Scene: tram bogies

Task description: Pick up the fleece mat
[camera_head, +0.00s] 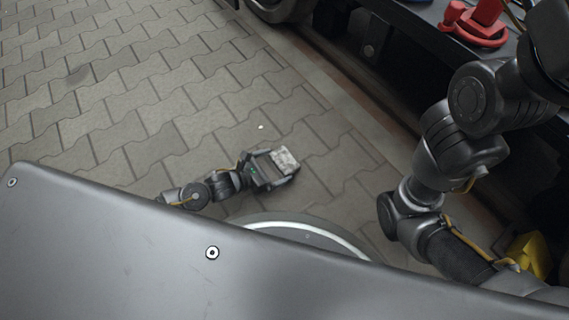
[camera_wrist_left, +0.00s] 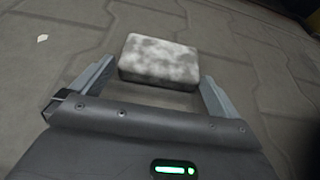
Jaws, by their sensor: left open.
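The fleece mat (camera_head: 285,158) is a small, mottled grey-white block on the paved floor. In the left wrist view the fleece mat (camera_wrist_left: 159,59) lies just ahead of and partly between the fingertips. My left gripper (camera_head: 280,166) is low over the paving, with its jaws open around the near part of the mat. In the left wrist view my left gripper (camera_wrist_left: 157,82) has a finger to each side of the mat, and a gap shows between its palm and the mat. Whether the fingers touch the mat I cannot tell. My right gripper is not visible.
Grey interlocking paving (camera_head: 130,110) is mostly clear on the left. A small pale scrap (camera_head: 261,127) lies beyond the mat. A dark bench-like structure (camera_head: 400,60) carrying a red object (camera_head: 474,24) stands at upper right. A yellow object (camera_head: 531,254) is at lower right.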

